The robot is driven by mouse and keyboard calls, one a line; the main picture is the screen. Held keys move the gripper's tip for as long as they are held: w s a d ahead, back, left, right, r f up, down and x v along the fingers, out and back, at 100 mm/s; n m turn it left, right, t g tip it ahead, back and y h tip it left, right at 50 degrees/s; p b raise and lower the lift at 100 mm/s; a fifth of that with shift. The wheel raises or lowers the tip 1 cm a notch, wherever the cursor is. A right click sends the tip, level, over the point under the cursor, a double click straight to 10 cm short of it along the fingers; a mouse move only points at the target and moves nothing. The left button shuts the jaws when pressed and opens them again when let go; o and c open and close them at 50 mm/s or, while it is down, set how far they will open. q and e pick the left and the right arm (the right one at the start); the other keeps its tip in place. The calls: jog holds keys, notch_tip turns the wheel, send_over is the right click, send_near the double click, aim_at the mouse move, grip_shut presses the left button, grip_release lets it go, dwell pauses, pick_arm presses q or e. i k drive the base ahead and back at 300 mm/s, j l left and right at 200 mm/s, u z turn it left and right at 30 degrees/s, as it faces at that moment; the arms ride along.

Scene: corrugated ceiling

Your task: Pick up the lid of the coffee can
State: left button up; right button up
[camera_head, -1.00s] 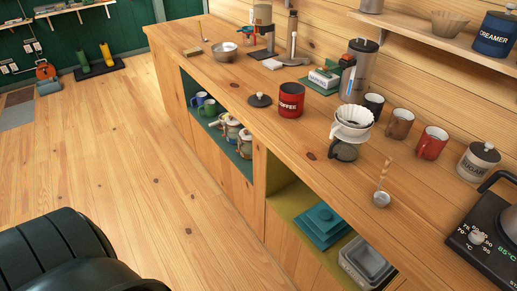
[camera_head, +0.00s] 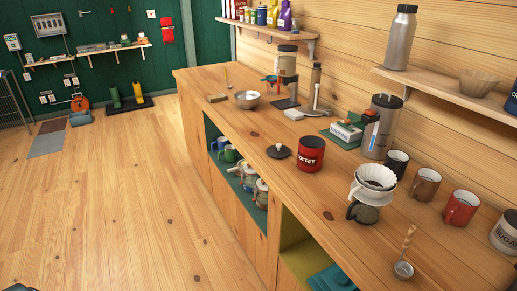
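The red coffee can (camera_head: 311,154) with white COFFEE lettering stands upright on the wooden counter, its dark top rim showing. A dark round lid with a small knob (camera_head: 278,151) lies on the counter just left of the can, apart from it. Neither of my grippers shows in the head view. Only a dark sliver of my own body is at the bottom left edge.
A white dripper (camera_head: 375,179) on a glass server, several mugs (camera_head: 424,184) and a metal scoop (camera_head: 403,268) stand to the right. A metal bowl (camera_head: 247,99) and a grinder (camera_head: 286,62) stand farther back. The counter's front strip by the lid is clear.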

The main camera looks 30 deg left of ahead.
aim_at(279, 150)
jog(key=i+l+u, duration=0.1)
jog(key=u, duration=0.35)
jog(key=i+l+u, duration=0.2)
jog(key=u, duration=0.25)
